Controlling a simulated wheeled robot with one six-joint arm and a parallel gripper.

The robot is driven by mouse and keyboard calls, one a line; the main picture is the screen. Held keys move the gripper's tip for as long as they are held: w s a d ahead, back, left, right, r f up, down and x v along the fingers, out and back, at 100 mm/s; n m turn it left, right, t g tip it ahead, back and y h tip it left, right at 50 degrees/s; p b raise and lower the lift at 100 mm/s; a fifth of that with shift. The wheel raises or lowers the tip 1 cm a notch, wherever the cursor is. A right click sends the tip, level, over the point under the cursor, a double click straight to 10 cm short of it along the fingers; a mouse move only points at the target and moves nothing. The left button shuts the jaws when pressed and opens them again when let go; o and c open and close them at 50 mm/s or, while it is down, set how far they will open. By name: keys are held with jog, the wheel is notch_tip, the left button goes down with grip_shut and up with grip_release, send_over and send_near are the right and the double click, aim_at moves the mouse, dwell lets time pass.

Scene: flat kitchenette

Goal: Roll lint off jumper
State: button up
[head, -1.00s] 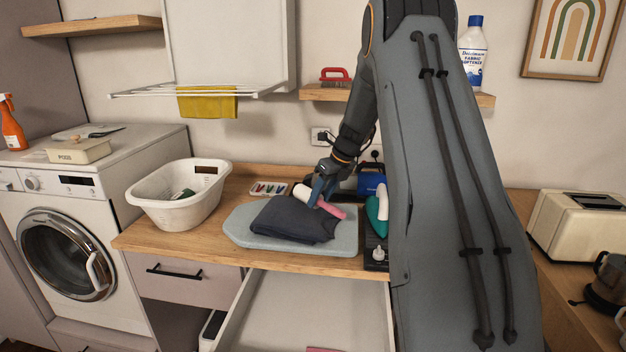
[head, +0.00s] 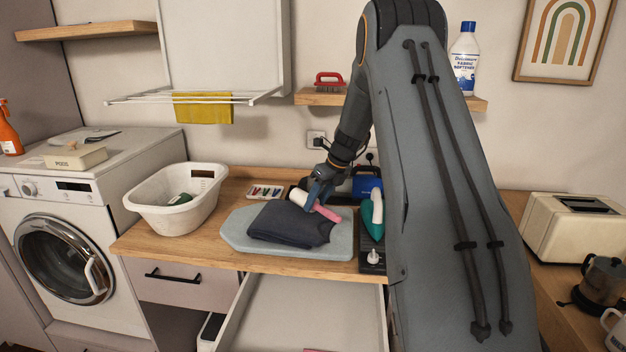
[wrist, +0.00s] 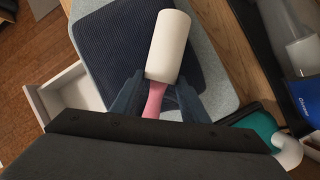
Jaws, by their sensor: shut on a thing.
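The dark navy jumper (head: 283,226) lies folded on the blue-grey pressing board (head: 240,229) on the wooden counter. My gripper (head: 316,199) is shut on the pink handle of the lint roller (head: 326,212), over the right back part of the jumper. In the wrist view the lint roller's white roll (wrist: 169,46) points away from my gripper (wrist: 157,97) and overlaps the jumper (wrist: 122,45). I cannot tell whether the roll touches the cloth.
A white laundry basket (head: 152,210) stands left of the board. A green and white iron (head: 373,214) stands close on the right. A drawer (head: 300,306) is open below the counter. A tray of pegs (head: 265,191) and a blue box (head: 367,184) sit behind.

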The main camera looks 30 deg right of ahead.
jog(key=r, duration=0.1)
jog(key=r+p, duration=0.1)
jog(key=r, duration=0.1)
jog(key=a+r+p, duration=0.1)
jog(key=shift+w+r, duration=0.15)
jog(key=shift+w, duration=0.1)
notch_tip(320, 180, up, 4)
jog(key=shift+d+f+p, duration=0.1)
jog(key=shift+f+p, duration=0.15)
jog(key=shift+p, duration=0.45)
